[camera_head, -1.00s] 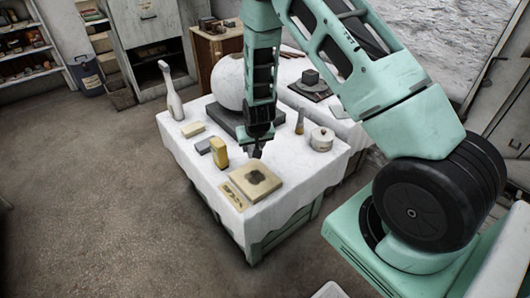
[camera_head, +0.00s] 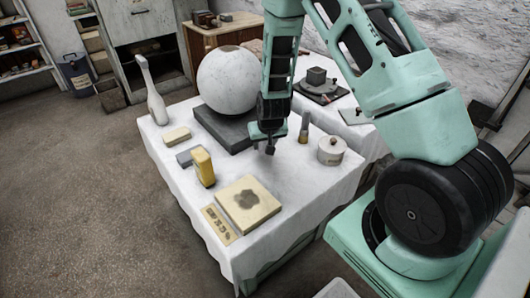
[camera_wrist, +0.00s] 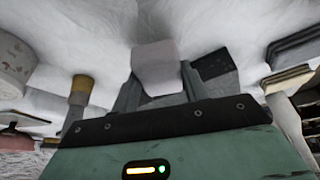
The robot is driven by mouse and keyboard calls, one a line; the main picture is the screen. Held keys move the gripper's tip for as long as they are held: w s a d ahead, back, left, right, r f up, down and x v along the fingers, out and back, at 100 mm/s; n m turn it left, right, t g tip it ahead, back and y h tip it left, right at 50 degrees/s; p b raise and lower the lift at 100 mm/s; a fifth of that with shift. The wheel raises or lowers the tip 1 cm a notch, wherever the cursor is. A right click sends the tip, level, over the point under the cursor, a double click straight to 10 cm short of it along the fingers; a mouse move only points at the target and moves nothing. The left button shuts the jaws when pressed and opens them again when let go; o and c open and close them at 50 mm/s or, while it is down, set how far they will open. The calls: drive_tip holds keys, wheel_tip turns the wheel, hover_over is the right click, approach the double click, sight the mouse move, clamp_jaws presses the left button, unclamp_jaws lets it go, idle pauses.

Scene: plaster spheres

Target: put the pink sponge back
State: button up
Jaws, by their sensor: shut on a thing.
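My gripper (camera_head: 269,148) hangs over the middle of the white-draped table, between the dark slab and the square tan board. In the wrist view my gripper (camera_wrist: 157,88) is shut on a pale, faintly pinkish block, the pink sponge (camera_wrist: 155,58), which sits between the two fingers. In the head view the sponge cannot be made out at the fingertips. Whether it touches the cloth is not clear.
The tan board (camera_head: 270,207) with a dark patch lies at the front. A yellow block (camera_head: 203,168), grey block (camera_head: 185,158) and cream block (camera_head: 177,136) stand left. A plaster sphere (camera_head: 228,80) rests behind. A lidded pot (camera_head: 331,151) and brush-like tool (camera_head: 304,128) stand right.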

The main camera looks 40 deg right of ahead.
drive_tip(key=shift+f, duration=1.85)
drive_tip(key=shift+b, duration=0.3)
drive_tip(key=shift+f, duration=0.2)
drive_tip(key=o, duration=0.9)
drive_tip(key=shift+r, duration=0.15)
